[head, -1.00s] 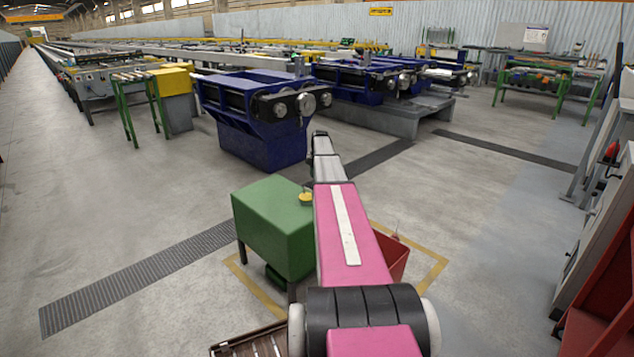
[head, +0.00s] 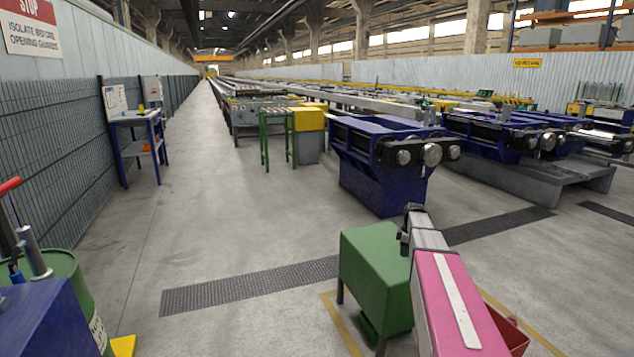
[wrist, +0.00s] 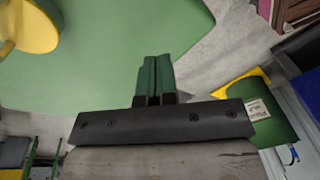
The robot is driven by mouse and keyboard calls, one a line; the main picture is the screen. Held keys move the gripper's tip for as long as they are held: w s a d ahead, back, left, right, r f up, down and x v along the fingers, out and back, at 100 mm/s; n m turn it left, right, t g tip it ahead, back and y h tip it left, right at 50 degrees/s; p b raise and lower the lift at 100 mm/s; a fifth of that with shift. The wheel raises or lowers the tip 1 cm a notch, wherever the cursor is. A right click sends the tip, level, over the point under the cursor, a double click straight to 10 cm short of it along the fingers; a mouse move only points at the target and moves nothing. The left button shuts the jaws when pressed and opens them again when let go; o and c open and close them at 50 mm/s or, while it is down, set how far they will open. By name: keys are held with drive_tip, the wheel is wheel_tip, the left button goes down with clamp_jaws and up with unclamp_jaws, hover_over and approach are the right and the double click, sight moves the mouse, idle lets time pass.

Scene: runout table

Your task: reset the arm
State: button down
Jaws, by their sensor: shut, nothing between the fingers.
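My arm, pink with grey end links, reaches forward in the head view. My gripper is mostly hidden there behind the arm's end. In the wrist view my gripper (wrist: 154,80) is shut, its two dark green fingers together with nothing between them. It is over or beside the green box-like stand (wrist: 120,40); the height gap cannot be told. The stand (head: 372,262) is left of my arm in the head view.
A red bin (head: 508,330) shows partly behind my arm. A blue machine (head: 385,165) stands beyond the stand. A green drum (head: 65,285) and blue box (head: 40,320) are at the left front. Open floor (head: 200,230) lies between, crossed by a dark grating (head: 250,285).

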drive_tip(key=s+a+f+m, duration=0.1)
drive_tip(key=s+a+m, duration=0.3)
drive_tip(key=s, duration=0.5)
drive_tip(key=s+a+f+m+h, duration=0.1)
drive_tip(key=s+a+m, duration=0.4)
drive_tip(key=s+a, duration=0.2)
drive_tip(key=s+a+f+m, duration=0.1)
drive_tip(key=s+a+m, duration=0.3)
drive_tip(key=s, duration=0.8)
drive_tip(key=a, duration=0.2)
drive_tip(key=shift+a+f+m+t, duration=0.3)
drive_tip(key=shift+f+t, duration=0.05)
drive_tip(key=shift+t, duration=0.05)
drive_tip(key=shift+s, duration=0.1)
